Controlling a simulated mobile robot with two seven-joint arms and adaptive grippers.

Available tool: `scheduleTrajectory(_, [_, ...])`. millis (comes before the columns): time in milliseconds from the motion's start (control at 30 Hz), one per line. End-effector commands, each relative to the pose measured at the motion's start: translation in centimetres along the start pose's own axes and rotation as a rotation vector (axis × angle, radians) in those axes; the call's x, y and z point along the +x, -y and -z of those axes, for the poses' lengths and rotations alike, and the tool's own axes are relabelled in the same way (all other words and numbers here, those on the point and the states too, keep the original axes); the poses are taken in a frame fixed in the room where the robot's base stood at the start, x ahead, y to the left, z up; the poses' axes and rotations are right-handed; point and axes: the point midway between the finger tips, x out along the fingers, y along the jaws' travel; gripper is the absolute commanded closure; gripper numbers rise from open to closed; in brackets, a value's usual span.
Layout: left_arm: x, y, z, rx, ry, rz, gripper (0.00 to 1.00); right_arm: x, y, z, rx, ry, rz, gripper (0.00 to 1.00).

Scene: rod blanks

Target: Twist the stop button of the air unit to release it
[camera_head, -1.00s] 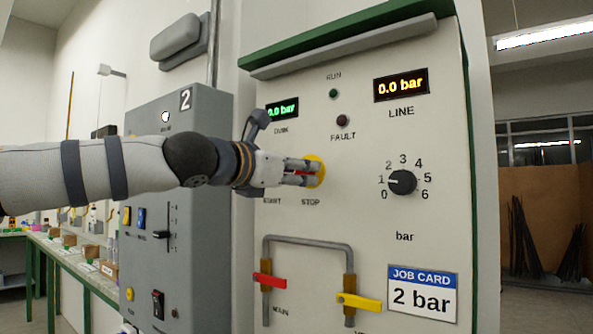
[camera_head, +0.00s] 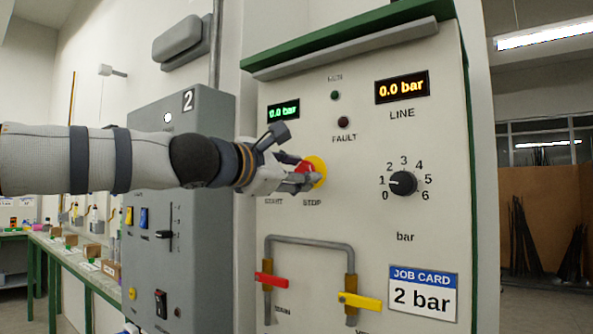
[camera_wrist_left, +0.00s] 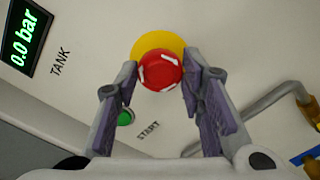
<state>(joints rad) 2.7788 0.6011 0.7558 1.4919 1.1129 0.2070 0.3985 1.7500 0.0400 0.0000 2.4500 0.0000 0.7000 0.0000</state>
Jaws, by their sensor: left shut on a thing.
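The red stop button (camera_head: 307,168) sits on a yellow round base (camera_head: 319,168) on the front of the white air unit (camera_head: 350,225), above the STOP label. My left gripper (camera_head: 303,177) is at the button and partly covers it. In the left wrist view the red button (camera_wrist_left: 159,74) has white marks on its face. The fingertips of my left gripper (camera_wrist_left: 160,80) are on its two sides, shut on it. The green start button (camera_wrist_left: 125,117) shows beside the left finger. My right gripper is not in view.
A selector knob (camera_head: 403,183) points near 1. The tank display (camera_head: 284,110) and line display (camera_head: 402,87) both read 0.0 bar. Below are a pipe with a red handle (camera_head: 270,280) and a yellow handle (camera_head: 360,301), and a 2 bar job card (camera_head: 423,292).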

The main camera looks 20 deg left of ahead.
Motion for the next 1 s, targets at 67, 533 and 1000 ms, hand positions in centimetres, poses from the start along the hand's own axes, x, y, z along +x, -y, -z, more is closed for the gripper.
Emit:
scheduleTrajectory(67, [0.00, -0.25, -0.03, 0.023, 0.000, -0.006, 0.92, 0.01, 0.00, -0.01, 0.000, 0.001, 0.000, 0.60])
scheduleTrajectory(533, [-0.01, -0.32, -0.04, 0.056, 0.000, -0.007, 0.92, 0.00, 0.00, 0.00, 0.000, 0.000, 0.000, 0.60])
scheduleTrajectory(1000, [-0.03, -0.18, -0.03, 0.054, 0.000, -0.004, 0.44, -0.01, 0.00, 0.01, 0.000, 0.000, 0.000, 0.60])
